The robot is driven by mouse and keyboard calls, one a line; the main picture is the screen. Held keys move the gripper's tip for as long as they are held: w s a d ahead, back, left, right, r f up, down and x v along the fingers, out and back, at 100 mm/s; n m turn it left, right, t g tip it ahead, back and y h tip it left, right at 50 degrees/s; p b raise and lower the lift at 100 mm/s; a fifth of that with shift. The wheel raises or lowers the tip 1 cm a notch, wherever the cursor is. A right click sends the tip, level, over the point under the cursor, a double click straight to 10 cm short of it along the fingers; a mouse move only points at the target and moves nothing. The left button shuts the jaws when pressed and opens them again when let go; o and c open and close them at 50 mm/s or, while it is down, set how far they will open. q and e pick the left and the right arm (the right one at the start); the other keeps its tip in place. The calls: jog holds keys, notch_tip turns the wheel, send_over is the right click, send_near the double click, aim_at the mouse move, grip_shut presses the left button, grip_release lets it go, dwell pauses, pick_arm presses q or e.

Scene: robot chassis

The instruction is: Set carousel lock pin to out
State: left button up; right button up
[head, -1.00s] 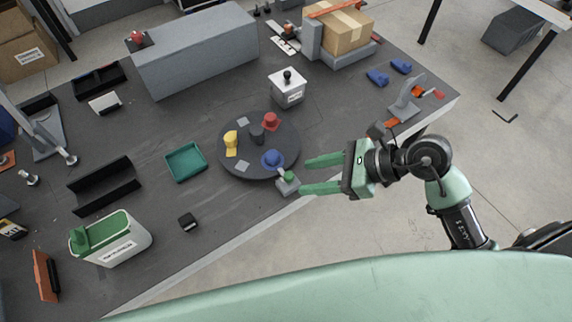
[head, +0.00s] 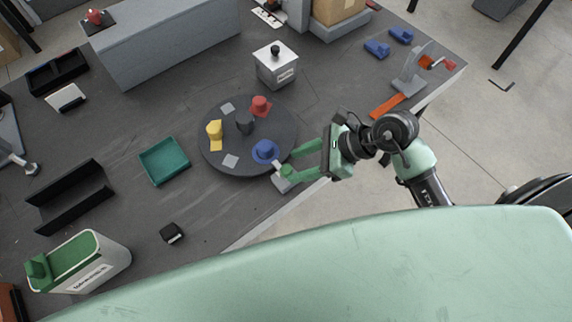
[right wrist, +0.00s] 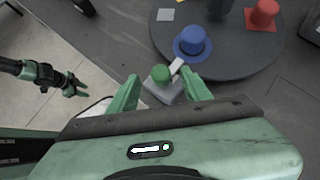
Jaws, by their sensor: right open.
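The lock pin has a green knob (head: 285,170) on a small grey block (head: 284,184) at the carousel's near right edge. In the right wrist view the green knob (right wrist: 160,73) shows clearly, with a pale pin (right wrist: 176,66) reaching toward the carousel's rim. The carousel (head: 222,162) is a dark round disc carrying blue, red, yellow and dark grey pieces. My right gripper (head: 291,167) is open, with its fingers on either side of the knob; I cannot tell whether they touch it. My left gripper (right wrist: 74,87) shows far off in the right wrist view, its fingers apart and empty.
A blue hat-shaped piece (head: 264,151) stands on the disc close to the pin. A teal tray (head: 164,162) lies left of the carousel, a white box with a black knob (head: 275,66) behind it. The bench's front edge runs just beside the block.

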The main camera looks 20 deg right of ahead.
aim_at(287, 169)
jog(key=x, duration=0.4)
jog(key=shift+w+a+f, duration=0.15)
jog(key=shift+a+f, duration=0.05)
grip_shut()
dwell(1.2)
